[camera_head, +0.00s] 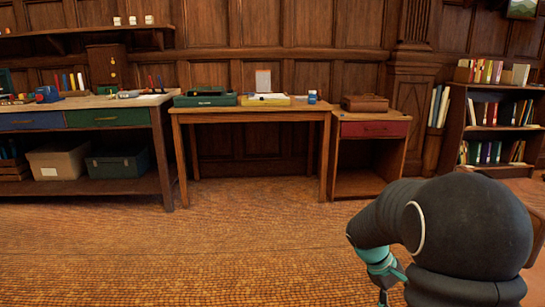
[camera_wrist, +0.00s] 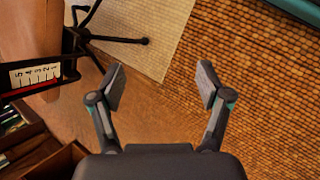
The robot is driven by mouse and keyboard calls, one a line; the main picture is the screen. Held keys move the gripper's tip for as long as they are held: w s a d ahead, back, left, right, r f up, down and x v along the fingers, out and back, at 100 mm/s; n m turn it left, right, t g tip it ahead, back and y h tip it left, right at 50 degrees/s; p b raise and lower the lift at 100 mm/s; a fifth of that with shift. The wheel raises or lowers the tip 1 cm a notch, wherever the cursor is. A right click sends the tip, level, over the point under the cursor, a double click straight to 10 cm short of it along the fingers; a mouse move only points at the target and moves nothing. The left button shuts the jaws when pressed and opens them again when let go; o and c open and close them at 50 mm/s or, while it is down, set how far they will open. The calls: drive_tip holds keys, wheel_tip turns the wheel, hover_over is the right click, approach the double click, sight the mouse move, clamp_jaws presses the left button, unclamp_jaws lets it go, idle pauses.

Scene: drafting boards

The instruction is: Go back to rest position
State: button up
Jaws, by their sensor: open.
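My gripper (camera_wrist: 161,85) shows in the wrist view with its two fingers spread apart and nothing between them. Woven floor lies beyond the fingers. In the head view my dark arm fills the lower right, and the fingers are not clearly visible there.
A wooden table (camera_head: 250,113) with boxes stands ahead, between a workbench (camera_head: 158,128) and a small cabinet (camera_head: 372,153). A bookshelf (camera_head: 457,112) is at right. The floor (camera_head: 230,250) ahead is clear. In the wrist view, a dark-legged stand (camera_wrist: 108,40) is near the left finger.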

drive_tip(key=s+a+r+m+t+y, duration=0.2)
drive_tip(key=s+a+r+t+y, duration=0.1)
drive_tip(key=s+a+r, duration=0.4)
drive_tip(key=s+a+r+m+t+y, duration=0.2)
drive_tip(key=s+a+r, duration=0.4)
drive_tip(key=s+a, duration=0.3)
drive_tip(key=s+t+y, duration=0.1)
drive_tip(key=s+t, duration=0.1)
drive_tip(key=s, duration=0.2)
drive_tip(key=shift+s+a+r+m+t, duration=0.2)
drive_tip(key=shift+r+m+t, duration=0.1)
drive_tip(key=shift+r+m, duration=0.1)
